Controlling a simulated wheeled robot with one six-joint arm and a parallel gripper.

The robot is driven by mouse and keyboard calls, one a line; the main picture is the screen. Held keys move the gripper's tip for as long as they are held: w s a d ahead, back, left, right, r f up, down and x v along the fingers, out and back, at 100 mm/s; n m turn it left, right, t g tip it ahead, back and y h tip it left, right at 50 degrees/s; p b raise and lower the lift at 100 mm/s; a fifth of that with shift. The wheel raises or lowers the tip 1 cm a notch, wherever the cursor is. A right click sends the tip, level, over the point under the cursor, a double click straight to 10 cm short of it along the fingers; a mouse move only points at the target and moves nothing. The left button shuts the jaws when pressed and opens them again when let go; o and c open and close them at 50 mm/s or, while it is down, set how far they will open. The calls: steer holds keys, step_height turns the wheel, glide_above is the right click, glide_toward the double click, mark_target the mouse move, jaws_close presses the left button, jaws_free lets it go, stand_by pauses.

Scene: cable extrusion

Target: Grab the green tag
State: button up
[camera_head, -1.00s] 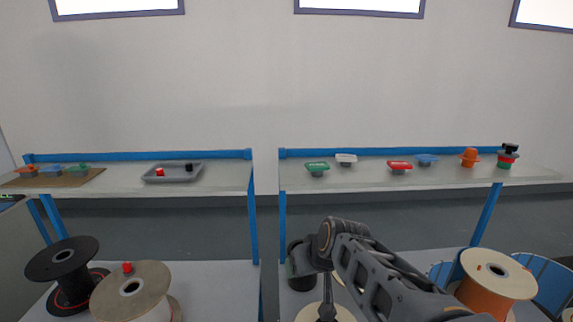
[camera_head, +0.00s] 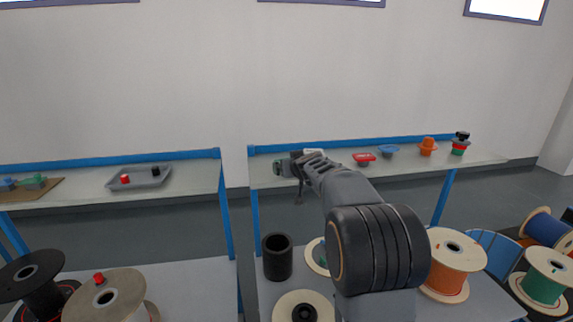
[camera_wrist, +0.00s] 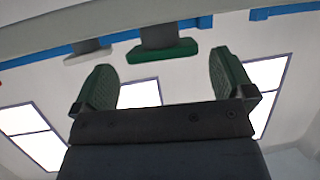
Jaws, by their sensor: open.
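The green tag (camera_wrist: 163,50) shows in the wrist view, upside down, on a grey stem under the shelf edge. It lies between and beyond the two fingers of my gripper (camera_wrist: 164,66), which are spread apart with nothing between them. In the head view my gripper (camera_head: 290,167) is at the left end of the right shelf and partly hides the green tag (camera_head: 277,166). A gap to the tag shows in the wrist view.
A white tag (camera_head: 313,152) stands close beside the green one; a red tag (camera_head: 364,157), blue tag (camera_head: 388,149) and orange piece (camera_head: 428,146) are farther right. Another green tag (camera_head: 33,183) is on the left shelf. Spools and a black cylinder (camera_head: 277,257) stand below.

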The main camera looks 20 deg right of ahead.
steer(key=shift+p+x, duration=1.2)
steer(key=shift+x, duration=1.6)
steer(key=shift+w+a+r, duration=0.1)
steer(key=shift+r, duration=0.05)
steer(key=shift+c, duration=0.3)
steer(key=c, duration=0.7)
steer(key=shift+r, duration=0.1)
